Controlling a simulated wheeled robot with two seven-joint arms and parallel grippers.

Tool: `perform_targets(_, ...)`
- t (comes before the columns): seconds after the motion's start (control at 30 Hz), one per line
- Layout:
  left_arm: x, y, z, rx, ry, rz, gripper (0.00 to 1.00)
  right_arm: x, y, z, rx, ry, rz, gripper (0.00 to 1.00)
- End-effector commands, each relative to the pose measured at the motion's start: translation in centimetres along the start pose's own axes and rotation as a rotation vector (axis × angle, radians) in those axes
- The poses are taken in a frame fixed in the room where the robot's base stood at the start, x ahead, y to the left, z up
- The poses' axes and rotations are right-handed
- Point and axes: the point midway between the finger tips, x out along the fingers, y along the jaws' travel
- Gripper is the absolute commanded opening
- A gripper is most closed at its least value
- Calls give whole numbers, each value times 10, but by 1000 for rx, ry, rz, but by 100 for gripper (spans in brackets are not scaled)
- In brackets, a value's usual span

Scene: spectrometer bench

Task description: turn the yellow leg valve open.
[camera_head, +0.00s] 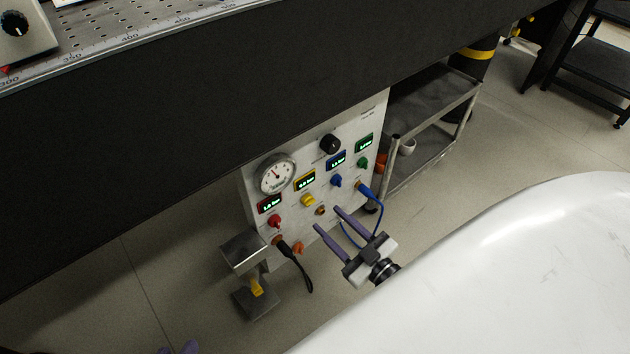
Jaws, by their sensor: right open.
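The yellow valve knob (307,201) sits on the white gas panel (352,128) below a yellow-framed display (305,180) with a lit reading too small to tell surely. My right gripper (328,219) is open and empty. Its two purple fingers point up and left toward the panel, just below and right of the yellow knob, appearing apart from it. A brass fitting (320,211) shows near the fingertips. My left gripper (180,348) barely shows at the bottom edge as a purple tip; most of it is cut off.
Red (275,221), blue (336,181) and green (363,162) knobs flank the yellow one. A gauge (277,174) and black knob (330,144) sit above. A black hose (303,272) and blue hose (370,193) hang off the panel. The dark bench (180,140) overhangs; a cart (433,155) stands right.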

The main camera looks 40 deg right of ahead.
Motion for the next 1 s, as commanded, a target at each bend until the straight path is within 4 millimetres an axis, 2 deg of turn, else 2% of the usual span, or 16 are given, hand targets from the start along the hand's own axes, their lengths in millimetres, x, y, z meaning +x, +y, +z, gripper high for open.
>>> perform_targets(0.1, 2, 3, -2, -7, 25, 16, 31, 25, 0, 2, 0, 3, 0, 42)
perform_targets(0.33, -1, 10, -10, -18, 66, 42, 31, 59, -1, 2, 0, 0, -1, 42)
perform_targets(0.5, -3, 12, -14, -22, 81, 51, 31, 68, -1, 1, 1, -2, -1, 42)
perform_targets(0.77, -4, 13, -15, -24, 82, 52, 31, 69, -1, 0, 1, -3, -1, 42)
perform_targets(1.0, -4, 13, -15, -23, 82, 52, 31, 68, -1, 1, 1, -3, -1, 2)
